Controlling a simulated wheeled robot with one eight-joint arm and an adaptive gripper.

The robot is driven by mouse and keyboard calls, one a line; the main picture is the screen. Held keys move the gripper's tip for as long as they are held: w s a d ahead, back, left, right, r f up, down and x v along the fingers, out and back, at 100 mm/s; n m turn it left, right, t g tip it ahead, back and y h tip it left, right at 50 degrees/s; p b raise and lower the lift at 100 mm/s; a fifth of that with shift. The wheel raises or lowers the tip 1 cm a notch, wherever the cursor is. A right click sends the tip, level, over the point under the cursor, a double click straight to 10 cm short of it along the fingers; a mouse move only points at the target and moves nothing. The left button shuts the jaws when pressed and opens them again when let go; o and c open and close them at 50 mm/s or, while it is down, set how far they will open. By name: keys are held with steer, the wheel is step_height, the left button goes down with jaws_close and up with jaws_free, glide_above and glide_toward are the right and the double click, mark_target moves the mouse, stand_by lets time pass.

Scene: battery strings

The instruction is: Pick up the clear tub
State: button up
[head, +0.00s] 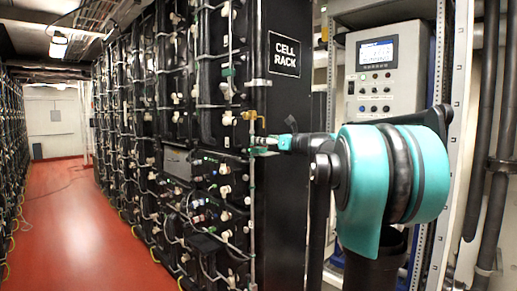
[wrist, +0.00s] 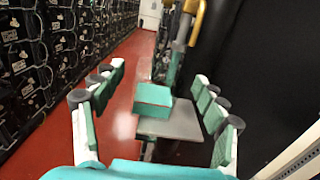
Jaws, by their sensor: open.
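My gripper (wrist: 160,80) is open in the wrist view, with its teal-padded fingers spread to the left and right and nothing touching them.
The black cell rack (head: 180,110), with cables and pipes, lines the aisle. A yellow-handled pipe fitting (wrist: 192,12) stands beyond the grey surface. A control cabinet (head: 372,75) stands at right. The red floor (head: 75,230) of the aisle is mostly clear.

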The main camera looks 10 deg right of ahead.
steer(key=x, duration=0.3)
steer(key=shift+w+a+f, duration=0.15)
steer(key=shift+w+a, duration=0.1)
steer(key=shift+c, duration=0.3)
steer(key=c, duration=1.2)
steer(key=shift+c, duration=0.2)
